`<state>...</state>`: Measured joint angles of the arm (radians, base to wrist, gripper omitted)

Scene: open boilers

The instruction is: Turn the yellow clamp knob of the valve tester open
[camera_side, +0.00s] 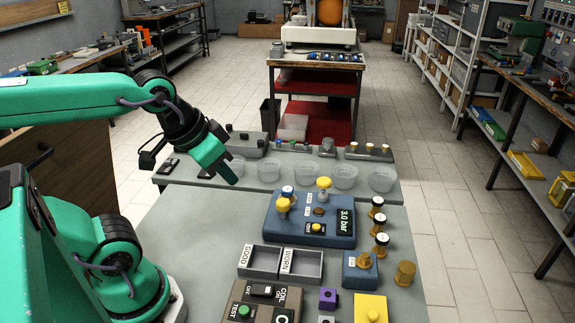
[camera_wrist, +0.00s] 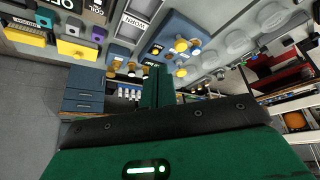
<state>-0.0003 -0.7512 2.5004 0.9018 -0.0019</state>
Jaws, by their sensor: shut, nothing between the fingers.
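The valve tester (camera_side: 345,240) is a blue box with a green "3.0 bar" display (camera_side: 346,221). A yellow knob (camera_side: 283,205) stands at its left, and another yellow knob (camera_side: 323,183) stands on a stem at its back. I cannot tell which one is the clamp knob. A yellow button (camera_side: 316,228) is on its front. The tester also shows in the wrist view (camera_wrist: 160,42), with yellow knobs (camera_wrist: 181,45) near its right edge. My gripper (camera_side: 228,178) is shut and empty, in the air to the left of and behind the tester, apart from it.
The GOOD and WORN trays (camera_side: 262,275) lie in front of the tester. Several brass valves (camera_side: 381,240) stand to its right. Clear cups (camera_side: 268,171) line up behind it. A grey control box (camera_side: 262,305) and a yellow block (camera_side: 371,310) are nearer the front.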

